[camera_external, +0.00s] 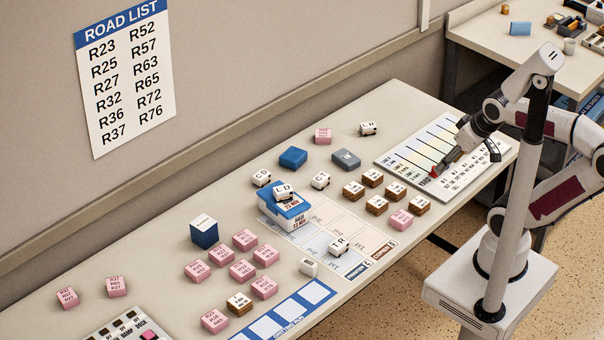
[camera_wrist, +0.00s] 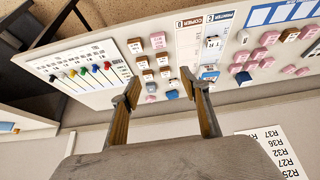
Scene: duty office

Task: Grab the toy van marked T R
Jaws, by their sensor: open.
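A white toy van (camera_external: 338,246) stands on the printed grid card near the table's front edge; its roof letters look like T R, though the first is hard to read. A white van, seemingly the same one, shows in the wrist view (camera_wrist: 213,42) beyond my right finger. Other white vans are marked L D (camera_external: 284,191), on a blue tray, C T (camera_external: 320,180), one with unclear letters (camera_external: 262,178) and one perhaps L B (camera_external: 369,128). My gripper (camera_external: 450,160) is open and empty above the lined board, apart from all vans; in the wrist view its fingers (camera_wrist: 161,82) are spread.
The blue tray (camera_external: 298,222) stands on the grid card behind the van. A small white block (camera_external: 308,267) is left of it. Several brown blocks (camera_external: 376,204) and pink blocks (camera_external: 241,270) lie around. The lined board (camera_external: 470,185) covers the right end; a blue box (camera_external: 204,232) stands left.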

